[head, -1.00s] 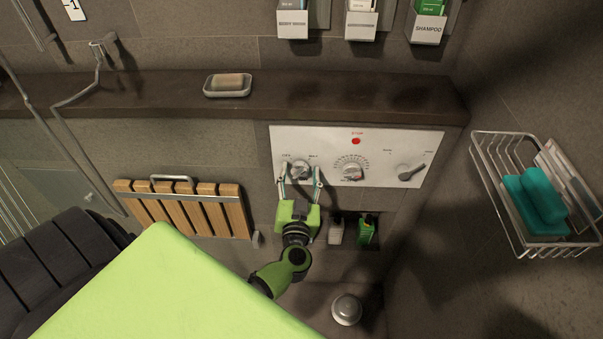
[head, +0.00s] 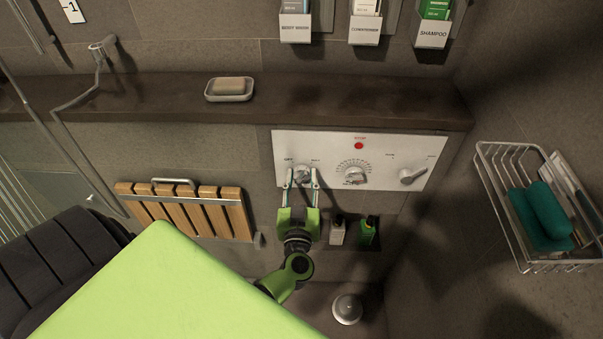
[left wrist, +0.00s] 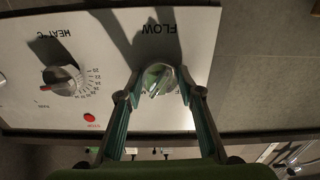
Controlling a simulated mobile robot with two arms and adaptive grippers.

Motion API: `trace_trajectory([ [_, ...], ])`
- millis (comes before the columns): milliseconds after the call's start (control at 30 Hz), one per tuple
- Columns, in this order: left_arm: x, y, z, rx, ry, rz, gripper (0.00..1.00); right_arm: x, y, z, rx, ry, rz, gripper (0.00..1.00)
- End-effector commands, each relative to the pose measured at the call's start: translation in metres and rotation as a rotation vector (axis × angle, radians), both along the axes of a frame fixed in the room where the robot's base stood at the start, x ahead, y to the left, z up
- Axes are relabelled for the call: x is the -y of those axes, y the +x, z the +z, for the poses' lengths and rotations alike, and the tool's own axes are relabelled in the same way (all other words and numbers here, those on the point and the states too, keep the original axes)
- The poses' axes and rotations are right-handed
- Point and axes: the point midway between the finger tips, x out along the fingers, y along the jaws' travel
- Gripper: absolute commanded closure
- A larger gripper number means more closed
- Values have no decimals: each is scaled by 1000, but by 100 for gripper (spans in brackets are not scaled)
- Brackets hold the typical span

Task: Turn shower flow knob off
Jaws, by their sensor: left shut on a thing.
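The white shower panel (head: 430,150) is on the wall at the centre of the head view. Its left knob is the flow knob (head: 301,173), marked FLOW in the left wrist view, where the knob (left wrist: 158,79) appears upside down. My left gripper (head: 302,178) reaches up from below and is shut on this knob, one finger on each side. The fingers hide part of the knob's sides. The left wrist view shows the gripper (left wrist: 158,82) around the knob. My right gripper is in neither view.
The heat knob (head: 354,176) and a third knob (head: 411,177) sit to the right on the panel. A stone ledge (head: 150,95) with a soap dish (head: 229,95) runs above. A wire basket (head: 490,170) is on the right wall. Small bottles (head: 367,232) stand in a niche below the panel.

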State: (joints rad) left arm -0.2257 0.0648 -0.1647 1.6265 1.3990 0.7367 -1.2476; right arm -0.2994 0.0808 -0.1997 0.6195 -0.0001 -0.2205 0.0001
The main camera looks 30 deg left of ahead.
Motion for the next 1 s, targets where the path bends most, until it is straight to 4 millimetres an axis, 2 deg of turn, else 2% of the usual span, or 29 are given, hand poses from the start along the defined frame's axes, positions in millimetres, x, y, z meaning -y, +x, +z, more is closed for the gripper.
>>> trace_trajectory([
  [100, 0, -1, 1, 54, -95, 4, 88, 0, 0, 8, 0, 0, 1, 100],
  [400, 0, -1, 0, 205, -336, 5, 88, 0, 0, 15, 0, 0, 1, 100],
  [1000, 1, 0, 0, 504, -818, 4, 88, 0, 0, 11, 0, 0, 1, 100],
])
